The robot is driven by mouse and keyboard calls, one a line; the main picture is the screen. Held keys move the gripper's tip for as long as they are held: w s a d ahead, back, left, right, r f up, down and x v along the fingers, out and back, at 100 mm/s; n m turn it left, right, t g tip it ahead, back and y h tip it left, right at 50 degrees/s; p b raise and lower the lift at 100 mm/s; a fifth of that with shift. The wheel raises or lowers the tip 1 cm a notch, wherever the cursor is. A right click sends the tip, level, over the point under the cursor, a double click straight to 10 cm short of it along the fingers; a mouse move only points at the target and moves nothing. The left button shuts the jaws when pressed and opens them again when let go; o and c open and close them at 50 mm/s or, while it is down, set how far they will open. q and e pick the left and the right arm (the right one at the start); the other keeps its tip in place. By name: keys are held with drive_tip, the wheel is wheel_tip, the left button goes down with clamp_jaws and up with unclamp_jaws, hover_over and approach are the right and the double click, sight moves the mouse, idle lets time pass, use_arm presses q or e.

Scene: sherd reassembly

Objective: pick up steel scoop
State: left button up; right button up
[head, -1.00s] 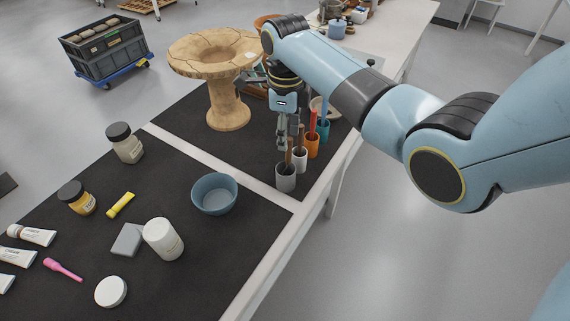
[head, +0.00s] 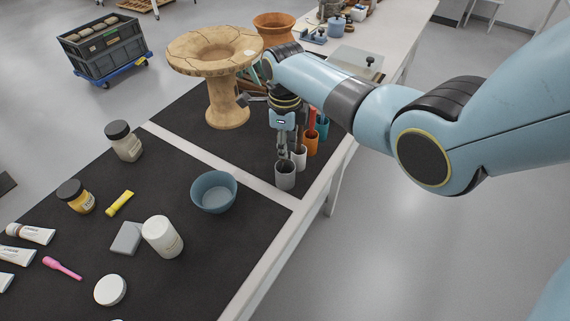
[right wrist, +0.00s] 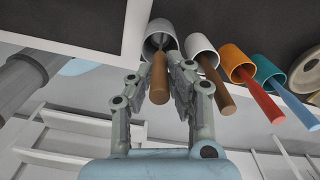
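The steel scoop's brown handle (right wrist: 158,82) sticks out of a grey cup (right wrist: 160,36) in the right wrist view; its metal part shows only a little inside the cup. In the head view this grey cup (head: 285,176) stands at the near end of a row of cups. My right gripper (head: 291,154) points down just above it and hides most of the handle. In the right wrist view my right gripper (right wrist: 158,85) is open, one finger on each side of the handle, with small gaps apparent. My left gripper is not in view.
A white cup (head: 299,158), an orange cup (head: 312,144) and a teal cup (head: 322,126) holding other tools stand close behind. A blue bowl (head: 214,192) is to the left. A large pottery vessel (head: 226,90) stands at the back left. The table edge is close on the right.

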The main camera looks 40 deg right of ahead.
clamp_jaws()
drive_tip(key=shift+r, duration=0.1)
wheel_tip(320, 180, up, 10)
idle(0.3)
idle(0.4)
